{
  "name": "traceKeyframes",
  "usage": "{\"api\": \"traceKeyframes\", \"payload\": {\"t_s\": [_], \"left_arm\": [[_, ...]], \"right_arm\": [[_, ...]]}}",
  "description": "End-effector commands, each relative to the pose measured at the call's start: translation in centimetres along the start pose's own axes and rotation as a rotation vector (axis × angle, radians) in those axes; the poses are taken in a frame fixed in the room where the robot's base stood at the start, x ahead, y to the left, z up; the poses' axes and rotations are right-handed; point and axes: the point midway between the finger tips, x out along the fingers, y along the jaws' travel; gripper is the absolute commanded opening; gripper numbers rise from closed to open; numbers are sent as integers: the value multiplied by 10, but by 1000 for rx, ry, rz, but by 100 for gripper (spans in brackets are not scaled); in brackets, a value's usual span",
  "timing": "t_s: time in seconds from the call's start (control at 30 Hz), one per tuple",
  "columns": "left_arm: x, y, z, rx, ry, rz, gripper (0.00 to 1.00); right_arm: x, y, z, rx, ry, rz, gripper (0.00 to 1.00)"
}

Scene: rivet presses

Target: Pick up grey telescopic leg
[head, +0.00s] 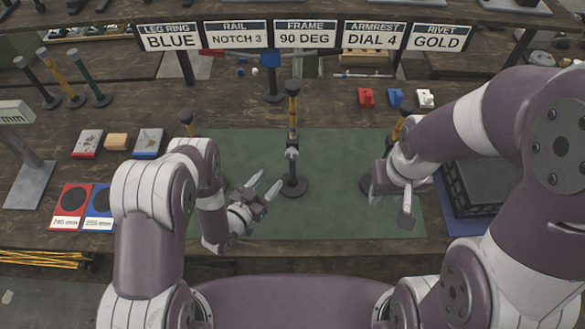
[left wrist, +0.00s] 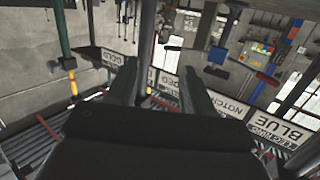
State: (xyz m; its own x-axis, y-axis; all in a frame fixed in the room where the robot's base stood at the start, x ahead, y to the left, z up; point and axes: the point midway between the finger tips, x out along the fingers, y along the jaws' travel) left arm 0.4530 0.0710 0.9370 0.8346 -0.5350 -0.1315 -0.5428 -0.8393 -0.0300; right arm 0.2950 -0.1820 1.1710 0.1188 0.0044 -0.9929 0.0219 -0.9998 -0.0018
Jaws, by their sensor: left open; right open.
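Three telescopic legs with round dark bases stand at the back left in the head view: a dark grey leg (head: 36,81), a yellow leg (head: 63,77) and a green leg (head: 90,76). The dark grey one is leftmost and upright. My left gripper (head: 264,187) is open and empty, low over the left middle of the green mat, well to the right of these legs. Its open fingers also show in the left wrist view (left wrist: 163,88), with nothing between them. My right gripper (head: 391,201) is open over the right part of the mat, with no object visible in it.
A black-based post (head: 293,172) stands mid-mat, just right of my left gripper. Red (head: 70,204) and blue (head: 99,206) pads lie front left, below small blocks (head: 115,142). A black crate (head: 480,190) sits at right. Signs (head: 305,35) hang at the back.

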Motion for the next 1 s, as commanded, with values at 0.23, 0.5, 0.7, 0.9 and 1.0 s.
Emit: {"api": "traceKeyframes", "payload": {"t_s": [0.23,0.5,0.7,0.9,1.0], "left_arm": [[-9,21,3,-26,137,18,51],[40,21,-3,-28,135,14,51],[74,24,-6,-28,136,15,51],[94,24,-9,-29,133,13,51],[94,23,-9,-29,133,12,51]], "right_arm": [[0,0,0,0,0,0,43],[0,0,0,0,0,0,43],[0,0,0,0,0,0,43],[0,0,0,0,0,0,43],[0,0,0,0,0,0,43]]}}
